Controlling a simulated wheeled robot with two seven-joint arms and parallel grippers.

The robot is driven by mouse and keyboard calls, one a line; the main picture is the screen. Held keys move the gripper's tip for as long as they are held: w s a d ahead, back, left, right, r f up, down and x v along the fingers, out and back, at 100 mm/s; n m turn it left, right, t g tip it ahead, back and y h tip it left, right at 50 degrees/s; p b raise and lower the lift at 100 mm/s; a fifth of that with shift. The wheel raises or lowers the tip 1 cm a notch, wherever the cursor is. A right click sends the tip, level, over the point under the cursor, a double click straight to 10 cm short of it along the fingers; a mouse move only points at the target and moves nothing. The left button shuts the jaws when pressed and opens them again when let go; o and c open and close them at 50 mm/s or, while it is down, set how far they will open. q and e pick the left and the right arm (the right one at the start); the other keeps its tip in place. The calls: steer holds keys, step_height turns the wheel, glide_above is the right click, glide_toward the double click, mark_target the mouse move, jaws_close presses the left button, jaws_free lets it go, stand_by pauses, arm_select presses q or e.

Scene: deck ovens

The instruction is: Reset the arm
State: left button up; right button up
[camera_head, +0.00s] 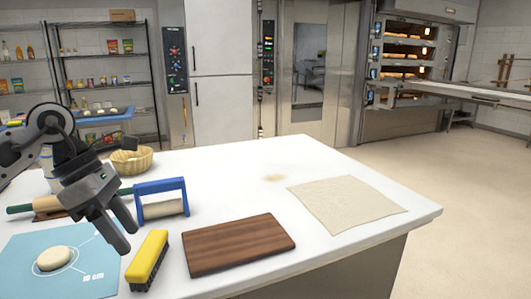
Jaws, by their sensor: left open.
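My left arm comes in from the left edge. Its gripper (124,229) is open and empty, pointing down over the left part of the white table. It shows in front of the blue mat's (22,250) right side, near a yellow brush (149,257) and a blue-handled roller tool (161,196). I cannot tell exactly how high it is above the table. My right gripper is not in view.
A dough piece (54,258) lies on the mat. A brown wooden board (239,244) and a flat cloth-like sheet (346,203) lie to the right. A basket (131,161) and a green-handled rolling pin (22,209) are at left. The table's (229,165) back middle is clear.

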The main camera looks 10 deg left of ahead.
arm_select(q)
steer(key=s+d+f+n+t+h, duration=0.1)
steer(key=s+d+f+n+h, duration=0.1)
steer(key=d+n+h, duration=0.55)
steer(key=s+d+f+n+t+h, duration=0.1)
steer(key=s+d+n+h, duration=0.1)
steer(key=d+h, duration=0.95)
step_height(320, 180, down, 13)
steer(key=w+a+n+t+y, duration=0.1)
steer(key=a+n+t+y, duration=0.1)
steer(key=n+t+y, duration=1.95)
steer(key=s+a+f+n+g, duration=0.3)
steer(key=s+f+n+g, duration=0.8)
steer(key=f+n+g, duration=0.2)
step_height(320, 180, down, 2)
steer(key=n, duration=0.3)
steer(key=shift+s+f+h, duration=0.25)
steer(key=shift+s+h, duration=0.1)
steer(key=shift+a, duration=0.1)
